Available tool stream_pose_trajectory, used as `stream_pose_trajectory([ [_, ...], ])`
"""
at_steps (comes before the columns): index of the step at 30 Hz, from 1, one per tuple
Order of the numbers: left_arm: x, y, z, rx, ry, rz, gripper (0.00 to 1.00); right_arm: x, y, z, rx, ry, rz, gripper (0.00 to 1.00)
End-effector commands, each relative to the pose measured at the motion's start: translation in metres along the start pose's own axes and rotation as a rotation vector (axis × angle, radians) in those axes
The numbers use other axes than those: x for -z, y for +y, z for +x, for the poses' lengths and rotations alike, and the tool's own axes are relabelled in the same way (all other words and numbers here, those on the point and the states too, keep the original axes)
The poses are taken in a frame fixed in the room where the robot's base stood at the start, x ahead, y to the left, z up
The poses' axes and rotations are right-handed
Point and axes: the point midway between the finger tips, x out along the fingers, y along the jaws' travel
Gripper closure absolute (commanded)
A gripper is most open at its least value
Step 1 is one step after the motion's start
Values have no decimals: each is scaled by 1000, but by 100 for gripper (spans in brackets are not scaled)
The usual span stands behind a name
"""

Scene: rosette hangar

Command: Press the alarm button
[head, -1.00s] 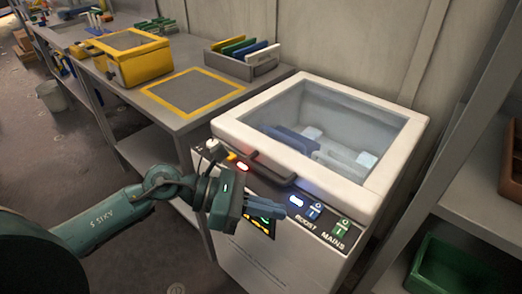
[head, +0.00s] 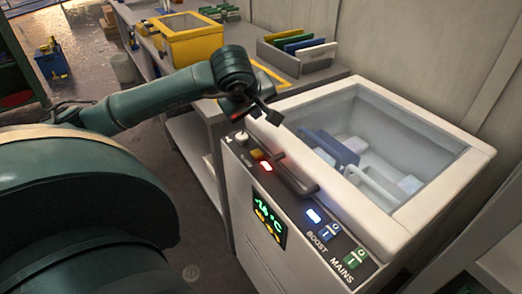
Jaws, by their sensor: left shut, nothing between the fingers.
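The white chest freezer (head: 249,209) stands at centre right, with a dark control strip along its front top edge. At the strip's left end are a pale knob (head: 241,138), a small yellow button (head: 257,154) and a lit red lamp (head: 266,168). Their labels are too small to read, so I cannot tell for sure which is the alarm button. My left gripper (head: 266,114) is shut and empty. My right gripper is not in view.
The strip also has a dark handle (head: 290,176), a lit blue lamp (head: 314,216), a BOOST switch (head: 329,232) and a green MAINS switch (head: 354,258). A green display (head: 268,217) glows below. A yellow box (head: 192,45) and a grey rack (head: 290,61) stand on the bench behind.

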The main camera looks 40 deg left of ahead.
Motion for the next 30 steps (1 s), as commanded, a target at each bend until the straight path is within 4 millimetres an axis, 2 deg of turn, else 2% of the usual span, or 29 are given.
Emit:
stream_pose_trajectory([
  [8, -3, -2, 4, -1, -4, -1, 100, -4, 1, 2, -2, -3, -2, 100],
  [14, -14, -12, 23, 0, -7, -1, 100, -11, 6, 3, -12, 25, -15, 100],
  [21, -29, -27, 50, 0, -6, -1, 100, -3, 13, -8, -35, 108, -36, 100],
  [24, -34, -32, 61, -1, -4, -1, 100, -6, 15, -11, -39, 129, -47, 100],
  [30, -39, -37, 70, -2, -4, -2, 100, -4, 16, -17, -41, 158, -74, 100],
])
